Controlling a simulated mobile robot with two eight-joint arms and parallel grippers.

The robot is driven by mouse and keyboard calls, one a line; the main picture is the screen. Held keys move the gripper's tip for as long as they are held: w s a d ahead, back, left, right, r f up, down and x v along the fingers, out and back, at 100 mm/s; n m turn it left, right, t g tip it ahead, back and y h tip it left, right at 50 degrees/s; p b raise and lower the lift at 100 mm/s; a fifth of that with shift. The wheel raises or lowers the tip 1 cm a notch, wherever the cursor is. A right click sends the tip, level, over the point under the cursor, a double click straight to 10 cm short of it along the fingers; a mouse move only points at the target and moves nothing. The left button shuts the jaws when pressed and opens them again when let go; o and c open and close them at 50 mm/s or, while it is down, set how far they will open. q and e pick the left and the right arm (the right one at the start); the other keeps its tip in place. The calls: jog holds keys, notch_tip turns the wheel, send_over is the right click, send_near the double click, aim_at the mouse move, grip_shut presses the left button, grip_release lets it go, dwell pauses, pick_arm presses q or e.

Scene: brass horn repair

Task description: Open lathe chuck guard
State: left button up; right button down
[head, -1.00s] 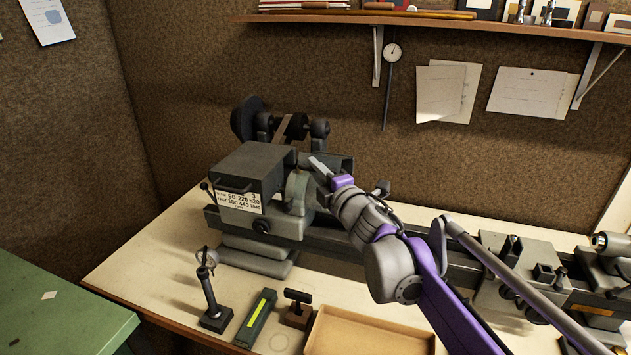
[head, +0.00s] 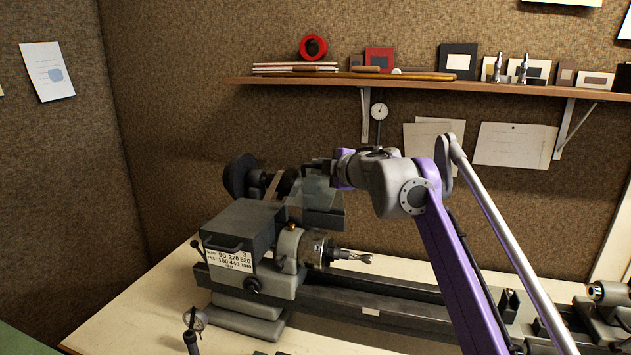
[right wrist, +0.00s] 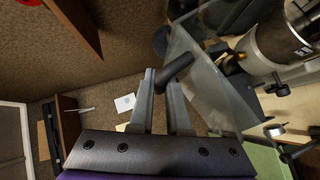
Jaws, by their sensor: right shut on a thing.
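The lathe chuck guard (head: 316,187) is a clear panel, raised above and behind the chuck in the head view. It also shows in the right wrist view (right wrist: 214,90), seen at a slant. The metal chuck (head: 318,246) is uncovered, with a bit pointing right from it. My right gripper (head: 322,167) is at the guard's upper edge. In the right wrist view its two fingers (right wrist: 164,88) are shut on the guard's dark handle (right wrist: 176,71). My left gripper is in neither view.
The grey lathe headstock (head: 243,240) stands left of the chuck, and its bed (head: 395,312) runs right. A wall shelf (head: 400,89) with frames and a red ring hangs above my right arm. A dial gauge (head: 378,112) hangs below the shelf.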

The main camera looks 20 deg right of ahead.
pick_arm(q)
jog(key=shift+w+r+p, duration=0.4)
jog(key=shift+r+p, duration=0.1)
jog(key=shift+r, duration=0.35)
pick_arm(e)
jog(key=shift+w+d+r, duration=0.35)
jog(key=shift+w+d, duration=0.05)
jog(key=shift+w, duration=0.2)
jog(key=shift+w+d+r, duration=0.3)
jog(key=shift+w+d, duration=0.05)
jog(key=shift+w, duration=0.2)
jog(key=c, duration=0.9)
grip_release()
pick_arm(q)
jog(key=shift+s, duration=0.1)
pick_arm(e)
jog(key=shift+s+a, duration=0.1)
jog(key=shift+s, duration=0.35)
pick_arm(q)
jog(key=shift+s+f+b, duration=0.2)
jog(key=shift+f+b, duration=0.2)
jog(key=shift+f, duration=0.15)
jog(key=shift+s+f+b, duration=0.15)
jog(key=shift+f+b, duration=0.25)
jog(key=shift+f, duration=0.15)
pick_arm(e)
jog(key=v, duration=1)
jog(key=shift+r, duration=0.25)
